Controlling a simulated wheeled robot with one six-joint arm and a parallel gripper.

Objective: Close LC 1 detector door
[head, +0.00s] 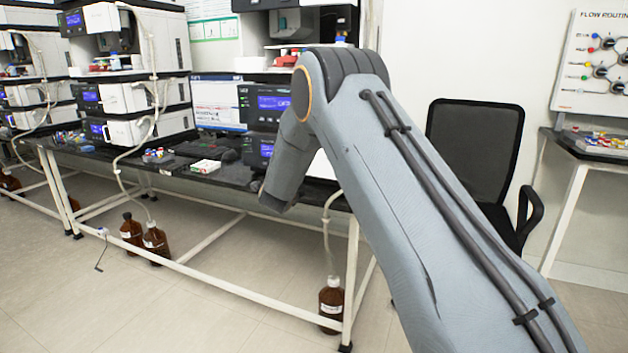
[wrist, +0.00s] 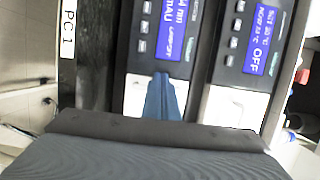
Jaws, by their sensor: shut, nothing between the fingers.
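In the wrist view a white label (wrist: 69,28) ending in "C 1" lies at the left, on the edge of a dark surface. Beside it are two dark instrument modules, turned sideways, with lit blue displays. One is the middle module display (wrist: 171,30), the other the right module display (wrist: 262,40). White front panels (wrist: 233,108) show below them. I cannot tell which is the detector door or how far it stands open. My gripper (wrist: 163,85) is shut and empty, its blue-grey fingers in front of the middle module. In the head view my arm hides the fingers and much of this stack.
In the head view a black bench (head: 175,172) with white legs holds several instrument stacks. Brown bottles (head: 331,300) stand on the floor beneath it. A black chair (head: 478,145) is behind my arm, and another table (head: 590,150) is at the right. Floor in front is clear.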

